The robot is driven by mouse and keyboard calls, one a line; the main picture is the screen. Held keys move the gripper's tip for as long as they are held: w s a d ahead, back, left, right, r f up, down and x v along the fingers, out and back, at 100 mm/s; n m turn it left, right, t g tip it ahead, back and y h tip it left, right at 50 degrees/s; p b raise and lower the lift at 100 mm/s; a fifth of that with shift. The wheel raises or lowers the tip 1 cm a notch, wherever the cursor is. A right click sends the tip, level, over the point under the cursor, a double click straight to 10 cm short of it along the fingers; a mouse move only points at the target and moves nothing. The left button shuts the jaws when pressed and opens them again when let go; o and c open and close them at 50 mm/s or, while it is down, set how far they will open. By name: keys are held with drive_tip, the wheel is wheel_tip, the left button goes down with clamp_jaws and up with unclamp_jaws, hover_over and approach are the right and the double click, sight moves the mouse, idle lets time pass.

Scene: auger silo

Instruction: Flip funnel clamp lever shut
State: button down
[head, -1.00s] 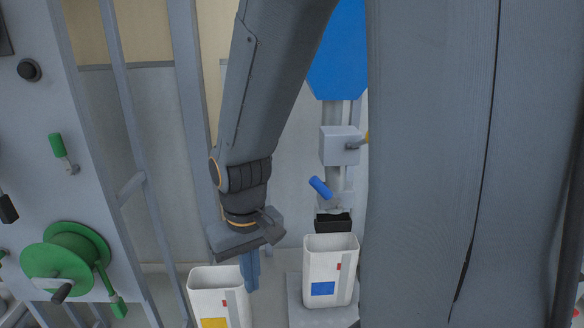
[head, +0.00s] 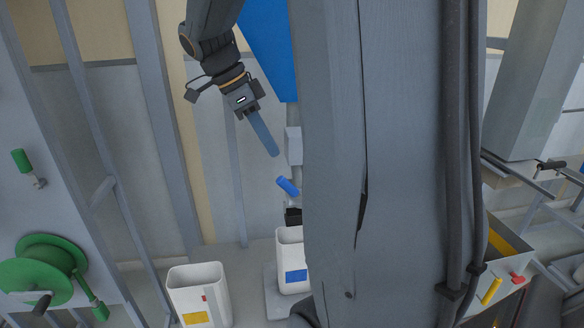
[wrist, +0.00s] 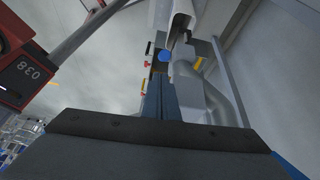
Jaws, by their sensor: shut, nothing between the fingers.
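The blue lever handle (head: 288,187) sits above the dark spout mouth (head: 293,216), slanting from upper left to lower right. My gripper (head: 275,152) has its slim blue fingers together and empty. In the head view the fingertips appear a little above and left of the handle, with a visible gap; the depth between them is unclear. In the wrist view the shut fingers (wrist: 158,100) point up the picture, with a round blue end (wrist: 165,56), probably the handle, just beyond their tips. My own arm hides the right part of the funnel and clamp.
A white bin with a blue label (head: 290,250) stands under the spout. Another with a yellow label (head: 198,295) stands to the left. A grey box (head: 294,146) is on the pipe above the lever. A green reel (head: 45,268) is at far left.

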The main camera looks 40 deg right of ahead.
drive_tip(key=p, duration=0.3)
hover_over(294, 191)
drive_tip(key=w, duration=0.1)
drive_tip(key=shift+m, duration=0.4)
wheel_tip(294, 191, down, 8)
drive_tip(key=shift+a+f, duration=0.1)
drive_tip(key=shift+f, duration=0.05)
drive_tip(key=shift+f+b, duration=0.1)
drive_tip(key=shift+b, duration=0.25)
